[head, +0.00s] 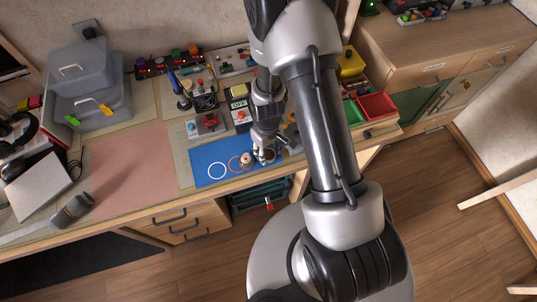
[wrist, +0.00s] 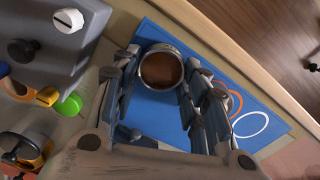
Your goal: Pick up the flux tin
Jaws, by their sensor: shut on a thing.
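The flux tin (wrist: 161,70) is a small round silver tin with brown contents, seen from above in the wrist view. My gripper (wrist: 166,66) is shut on it, with one finger on each side of its wall. In the head view the tin (head: 270,156) shows in part beside my gripper (head: 263,157), at the right end of the blue mat (head: 205,174). The fingers hide part of its sides. I cannot tell whether its base touches the mat.
An orange ring and a white ring (head: 217,171) are marked on the mat, with a small object (head: 246,160) at the orange one. A grey box (wrist: 50,40) and a power meter (head: 239,103) stand close by. Red and green bins (head: 377,106) are to the right.

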